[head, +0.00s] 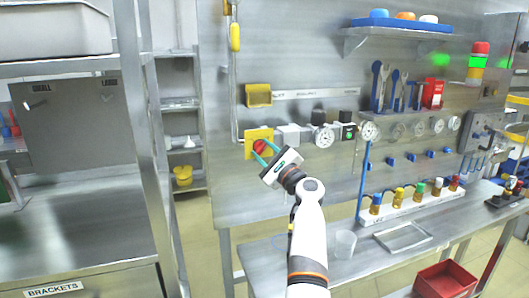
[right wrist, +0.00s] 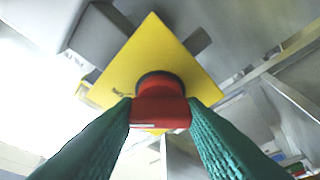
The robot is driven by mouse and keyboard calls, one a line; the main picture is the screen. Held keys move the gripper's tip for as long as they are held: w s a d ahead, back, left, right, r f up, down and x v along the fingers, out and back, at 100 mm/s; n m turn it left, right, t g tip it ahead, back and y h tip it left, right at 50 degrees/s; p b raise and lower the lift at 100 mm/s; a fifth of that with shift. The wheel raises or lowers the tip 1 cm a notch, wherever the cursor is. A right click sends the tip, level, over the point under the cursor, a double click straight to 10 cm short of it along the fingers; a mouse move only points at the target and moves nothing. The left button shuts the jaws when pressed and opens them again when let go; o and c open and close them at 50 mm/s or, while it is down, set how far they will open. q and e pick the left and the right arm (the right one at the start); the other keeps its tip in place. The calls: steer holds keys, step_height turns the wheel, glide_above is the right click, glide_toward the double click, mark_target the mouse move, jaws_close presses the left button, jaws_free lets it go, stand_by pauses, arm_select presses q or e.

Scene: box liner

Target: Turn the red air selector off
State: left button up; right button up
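The red air selector (head: 260,147) is a red knob on a yellow square plate (head: 250,134) fixed to the grey wall panel. It also shows in the right wrist view (right wrist: 160,102), where the plate looks turned like a diamond. My right gripper (head: 264,152) is at the knob, with one green finger on each side. In the right wrist view both fingertips appear to touch the knob's sides. The gripper hides part of the knob and plate in the head view. My left gripper is not in view.
Grey boxes and a gauge (head: 323,137) sit on the panel just right of the selector. Below, a bench (head: 270,262) holds a clear cup (head: 345,244) and a rack of coloured bottles. A steel shelf post (head: 145,120) stands at left.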

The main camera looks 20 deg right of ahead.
steer(key=c, duration=0.3)
